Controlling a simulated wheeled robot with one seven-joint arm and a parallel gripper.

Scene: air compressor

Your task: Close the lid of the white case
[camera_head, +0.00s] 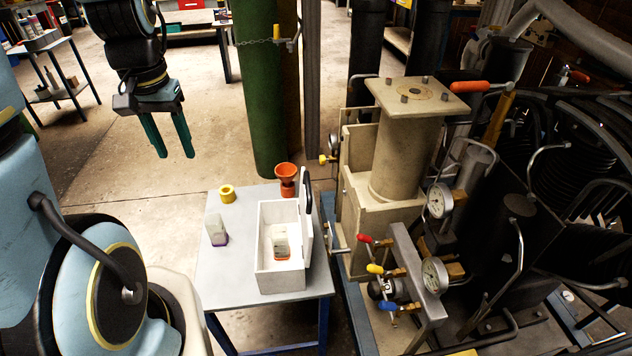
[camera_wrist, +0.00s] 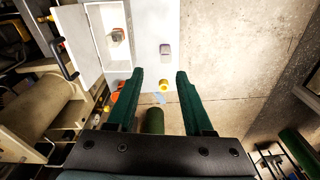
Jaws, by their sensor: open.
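The white case (camera_head: 279,279) stands on a small grey table. Its lid (camera_head: 304,224) is up, standing upright along the case's right side, with a black handle (camera_head: 307,190) on it. A white container with an orange-red base (camera_head: 281,243) is inside the case. In the wrist view the open case (camera_wrist: 124,50) is at the upper left, with the lid (camera_wrist: 78,45) swung out to its left. My gripper (camera_head: 176,154) is open and empty, up in the air to the left of and beyond the table. Its two green fingers also show apart in the wrist view (camera_wrist: 160,75).
On the table (camera_head: 234,284) are a white-and-purple container (camera_head: 217,231), a yellow ring (camera_head: 227,193) and an orange funnel-like piece (camera_head: 286,177). The compressor (camera_head: 400,165), with gauges and valves, stands close to the lid's right. A green cylinder (camera_head: 254,90) rises behind the table.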

